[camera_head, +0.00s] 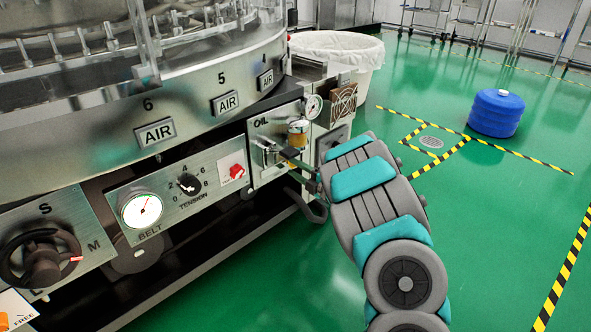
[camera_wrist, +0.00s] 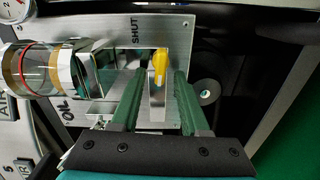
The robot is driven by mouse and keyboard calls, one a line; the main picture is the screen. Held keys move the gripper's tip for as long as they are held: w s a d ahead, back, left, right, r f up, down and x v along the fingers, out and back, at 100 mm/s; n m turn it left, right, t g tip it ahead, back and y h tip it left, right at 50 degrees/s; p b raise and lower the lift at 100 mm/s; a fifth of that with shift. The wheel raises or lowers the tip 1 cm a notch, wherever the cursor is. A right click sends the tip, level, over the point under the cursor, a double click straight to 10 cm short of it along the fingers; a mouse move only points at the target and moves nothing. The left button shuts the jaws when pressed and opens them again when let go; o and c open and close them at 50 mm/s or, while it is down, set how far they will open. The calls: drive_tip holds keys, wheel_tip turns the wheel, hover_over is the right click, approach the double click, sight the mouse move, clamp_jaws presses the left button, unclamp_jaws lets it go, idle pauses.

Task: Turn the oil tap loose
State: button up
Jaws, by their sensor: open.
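The oil tap's lever (camera_wrist: 158,92), pale metal with a yellow end, shows in the wrist view in front of a metal plate marked SHUT and OIL. My gripper (camera_wrist: 158,76) is open, with one green finger on each side of the lever. I cannot tell whether either finger touches it. The glass oil cup (camera_wrist: 48,68) is left of the fingers in the wrist view. In the head view, the OIL panel (camera_head: 258,133) is on the machine's front, and my gripper (camera_head: 290,157) reaches it from the right. The tap is small and partly hidden there.
A pressure gauge (camera_head: 313,106) and a copper-coloured fan grille (camera_head: 343,103) are close beside the oil cup. The belt and tension panel (camera_head: 178,190) is to the left. A white lined bin (camera_head: 370,62) stands behind. The green floor at right is mostly clear, with a blue drum (camera_head: 496,114) farther off.

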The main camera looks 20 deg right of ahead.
drive_tip(key=v, duration=0.7)
drive_tip(key=shift+s+d+p, duration=0.15)
drive_tip(key=shift+s+p, duration=0.2)
drive_tip(key=shift+p, duration=0.05)
drive_tip(key=shift+w, duration=0.1)
